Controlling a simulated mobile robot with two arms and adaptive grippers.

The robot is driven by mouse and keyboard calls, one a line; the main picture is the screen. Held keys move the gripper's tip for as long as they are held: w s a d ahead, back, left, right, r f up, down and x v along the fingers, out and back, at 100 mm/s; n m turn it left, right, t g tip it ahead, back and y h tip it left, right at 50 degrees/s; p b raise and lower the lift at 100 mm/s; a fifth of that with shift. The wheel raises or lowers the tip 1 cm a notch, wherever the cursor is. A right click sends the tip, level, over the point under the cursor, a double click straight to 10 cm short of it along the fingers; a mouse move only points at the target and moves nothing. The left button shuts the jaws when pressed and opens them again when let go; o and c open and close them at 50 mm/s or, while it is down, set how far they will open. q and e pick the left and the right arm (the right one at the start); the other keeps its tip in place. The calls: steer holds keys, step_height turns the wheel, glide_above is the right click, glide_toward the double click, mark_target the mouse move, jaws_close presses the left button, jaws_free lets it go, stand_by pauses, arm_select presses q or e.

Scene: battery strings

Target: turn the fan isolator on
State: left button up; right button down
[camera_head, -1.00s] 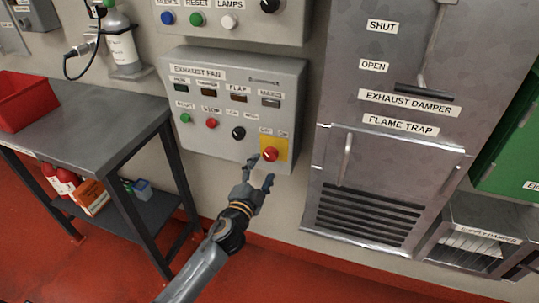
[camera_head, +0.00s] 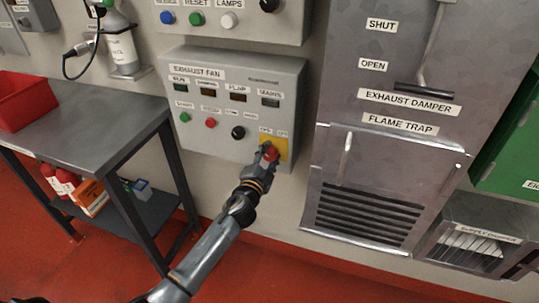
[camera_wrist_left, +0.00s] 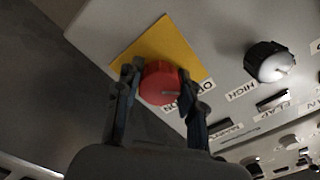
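The fan isolator is a red knob (camera_head: 270,154) on a yellow plate (camera_head: 282,149) at the lower right of the grey exhaust fan panel. My left gripper (camera_head: 267,151) is at the knob and partly covers it. In the left wrist view the red knob (camera_wrist_left: 160,84) sits between the two fingers of my left gripper (camera_wrist_left: 161,88), one against each side. The OFF and ON labels are partly hidden by a finger. My right gripper is not in view.
A black knob (camera_head: 238,132) and green and red buttons sit left of the isolator. The exhaust damper handle (camera_head: 424,88) is to the right, above the flame trap (camera_head: 385,185). A grey table (camera_head: 85,125) with a red bin (camera_head: 27,100) stands at the left.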

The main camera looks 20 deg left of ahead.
arm_select(q)
steer(key=shift+c, duration=1.3)
steer(key=shift+m, duration=0.3)
steer(key=m, duration=0.3)
steer(key=shift+m, duration=0.3)
steer(key=m, duration=0.4)
steer(key=shift+m, duration=0.3)
steer(key=m+p, duration=0.1)
steer(key=m, duration=0.4)
steer(key=shift+r, duration=0.1)
steer(key=shift+m+p, duration=0.6)
steer(key=shift+m, duration=1.4)
